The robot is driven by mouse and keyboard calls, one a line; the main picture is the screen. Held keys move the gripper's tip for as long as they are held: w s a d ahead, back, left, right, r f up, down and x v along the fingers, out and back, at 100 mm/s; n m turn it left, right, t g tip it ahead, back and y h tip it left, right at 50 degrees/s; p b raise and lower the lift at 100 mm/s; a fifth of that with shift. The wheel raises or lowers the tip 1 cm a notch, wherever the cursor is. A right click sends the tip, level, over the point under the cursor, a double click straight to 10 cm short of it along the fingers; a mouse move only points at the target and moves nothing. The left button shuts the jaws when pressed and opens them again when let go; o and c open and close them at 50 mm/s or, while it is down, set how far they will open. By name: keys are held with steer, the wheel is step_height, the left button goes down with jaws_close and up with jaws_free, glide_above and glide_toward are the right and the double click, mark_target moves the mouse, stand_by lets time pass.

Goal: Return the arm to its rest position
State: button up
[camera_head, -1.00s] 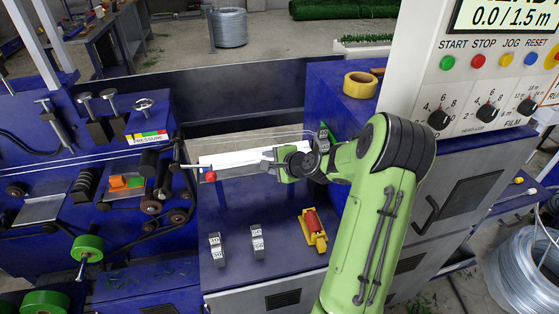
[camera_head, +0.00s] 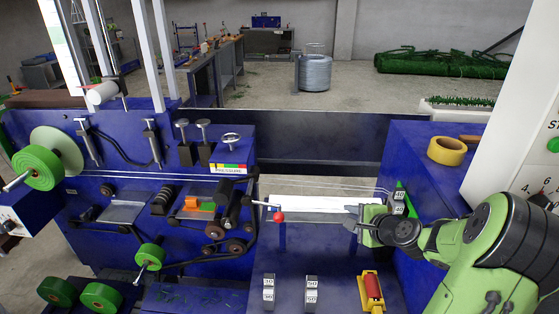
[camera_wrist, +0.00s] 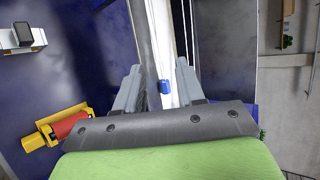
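My green and grey gripper (camera_head: 350,220) hangs over the right part of the long white strip (camera_head: 312,203), on the blue machine between its two blocks. In the wrist view its two grey fingers (camera_wrist: 158,75) stand apart, with no object visibly clamped between them. A small blue piece (camera_wrist: 165,87) shows beyond the gap, beside the white strip. My green arm reaches in from the lower right of the head view, bent at its joints. Whether the fingers touch the machine cannot be told.
A red ball-tipped lever (camera_head: 278,216) stands left of my gripper. Two numbered grey blocks (camera_head: 311,291) and a yellow holder with a red roller (camera_head: 372,291) are in front. Yellow tape (camera_head: 446,151) lies on the right cabinet. Thin wires run behind the strip.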

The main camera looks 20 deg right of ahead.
steer(key=s+a+r+n+g, duration=0.2)
steer(key=a+n, duration=0.4)
steer(key=a, duration=0.3)
steer(key=s+a+r+n+g, duration=0.25)
steer(key=a+n, duration=0.25)
steer(key=a, duration=0.3)
steer(key=s+a+r+n+g, duration=0.1)
steer(key=s+a+n, duration=0.3)
steer(key=s, duration=0.5)
steer(key=s+a+r+n+g, duration=0.1)
steer(key=s+a+r+n, duration=0.2)
steer(key=s, duration=0.6)
steer(key=a+n, duration=0.1)
steer(key=n, duration=0.1)
steer(key=shift+s+r+n, duration=0.2)
steer(key=shift+s+n, duration=0.1)
